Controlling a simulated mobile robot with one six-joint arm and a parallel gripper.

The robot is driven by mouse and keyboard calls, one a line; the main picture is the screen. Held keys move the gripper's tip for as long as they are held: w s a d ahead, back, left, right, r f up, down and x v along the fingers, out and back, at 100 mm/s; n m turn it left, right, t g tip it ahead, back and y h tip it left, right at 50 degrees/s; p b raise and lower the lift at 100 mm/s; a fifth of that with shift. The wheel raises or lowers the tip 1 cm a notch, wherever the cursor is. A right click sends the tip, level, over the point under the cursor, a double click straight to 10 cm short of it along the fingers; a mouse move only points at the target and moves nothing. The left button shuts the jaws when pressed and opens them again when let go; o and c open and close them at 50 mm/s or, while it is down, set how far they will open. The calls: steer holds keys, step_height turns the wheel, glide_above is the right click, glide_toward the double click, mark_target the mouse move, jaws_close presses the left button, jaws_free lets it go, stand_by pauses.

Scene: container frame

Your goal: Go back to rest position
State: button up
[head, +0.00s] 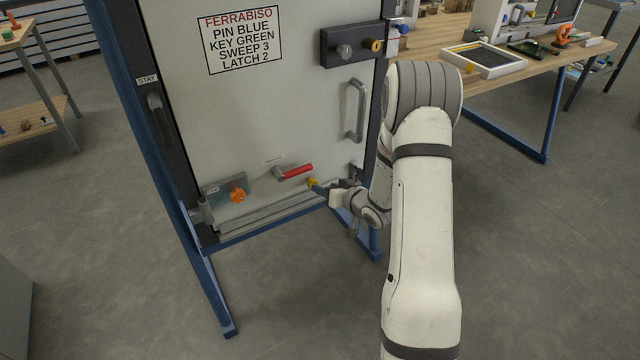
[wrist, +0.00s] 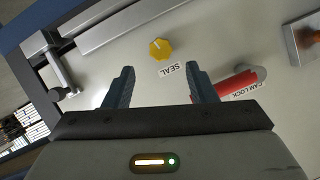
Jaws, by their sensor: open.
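My gripper (head: 325,190) is near the lower right part of the door panel (head: 270,110). In the wrist view my gripper (wrist: 158,88) is open with nothing between its fingers. A yellow knob (wrist: 160,49) labelled SEAL sits on the panel just beyond the fingertips, apart from them. The yellow knob also shows in the head view (head: 312,182), close beside the gripper. A red-handled lever (head: 294,172) labelled CAM LOCK is on the panel to the left of the gripper. The red lever also shows in the wrist view (wrist: 238,85), near the right finger.
An orange knob (head: 237,196) on a metal plate is at the panel's lower left. A grey door handle (head: 357,110) and a black lock box (head: 352,45) are above the gripper. A blue frame (head: 215,285) surrounds the panel. A workbench (head: 530,75) stands at right; the floor between is clear.

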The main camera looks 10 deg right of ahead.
steer(key=shift+s+d+r, duration=0.2)
steer(key=shift+s+d, duration=0.05)
steer(key=shift+s, duration=0.3)
steer(key=s+d+r+g+h+p, duration=0.1)
steer(key=s+r+h+p, duration=0.2)
steer(key=r, duration=0.5)
steer(key=s+d+r+g+h+p, duration=0.15)
steer(key=r+p, duration=0.25)
steer(key=r, duration=0.4)
steer(key=s+d+r+g+h+p, duration=0.1)
steer(key=s+r+h+p, duration=0.2)
steer(key=r, duration=0.5)
steer(key=s+a+r+g+p, duration=0.2)
steer(key=s+r, duration=0.3)
steer(key=s, duration=0.3)
steer(key=s+a+r+g+y+p, duration=0.1)
steer(key=s+a+r+g+p, duration=0.1)
steer(key=s+r+p, duration=0.3)
steer(key=s+a+r+g+p, duration=0.2)
steer(key=s+r, duration=0.4)
steer(key=s, duration=0.5)
steer(key=shift+s+a+r+m+p, duration=0.3)
steer(key=shift+s+r+m+p, duration=0.1)
steer(key=shift+p, duration=0.25)
steer(key=shift+w+y, duration=0.1)
steer(key=shift+y, duration=0.15)
